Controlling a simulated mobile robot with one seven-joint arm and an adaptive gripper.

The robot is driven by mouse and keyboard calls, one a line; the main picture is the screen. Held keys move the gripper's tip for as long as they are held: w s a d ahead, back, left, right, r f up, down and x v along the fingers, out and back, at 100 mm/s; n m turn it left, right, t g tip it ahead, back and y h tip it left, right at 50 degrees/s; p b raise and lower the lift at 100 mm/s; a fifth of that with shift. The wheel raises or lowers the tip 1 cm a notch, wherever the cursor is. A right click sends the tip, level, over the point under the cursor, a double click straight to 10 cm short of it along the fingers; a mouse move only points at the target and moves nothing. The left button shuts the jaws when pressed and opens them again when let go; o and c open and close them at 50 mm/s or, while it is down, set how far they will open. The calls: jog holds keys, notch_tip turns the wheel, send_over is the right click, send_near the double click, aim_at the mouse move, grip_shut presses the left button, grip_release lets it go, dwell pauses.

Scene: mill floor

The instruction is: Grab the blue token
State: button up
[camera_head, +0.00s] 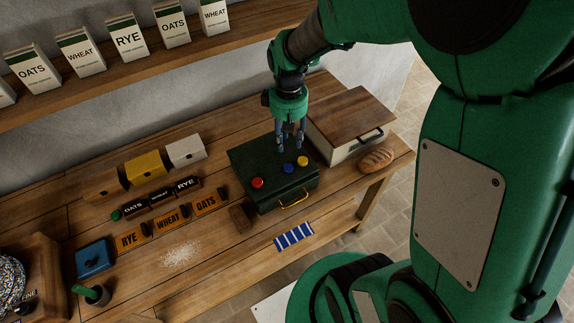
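The blue token (289,168) is a small round disc on top of a dark green box (262,160) with a yellow handle. A red token (257,183) lies to its left and a yellow token (302,161) to its right on the same lid. My gripper (290,148) points down just above and behind the blue token, over the green box. Its fingers look apart with nothing visible between them. I cannot tell the exact height of the fingertips above the lid.
A bread box (345,122) with a wooden lid stands to the right, with a loaf (376,160) before it. Left are orange signs (168,220), small drawer boxes (146,167) and a blue box (94,258). A shelf (120,75) with grain boxes runs above. A striped cloth (293,236) lies in front.

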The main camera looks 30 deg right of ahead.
jog(key=shift+f, duration=0.1)
jog(key=b, duration=0.1)
send_over(288, 167)
notch_tip(288, 167, down, 7)
jog(key=shift+s+f, duration=0.1)
jog(key=shift+f, duration=0.55)
jog(key=shift+f, duration=0.1)
jog(key=shift+f+b, duration=0.65)
jog(key=shift+f, duration=1.9)
jog(key=c, duration=0.6)
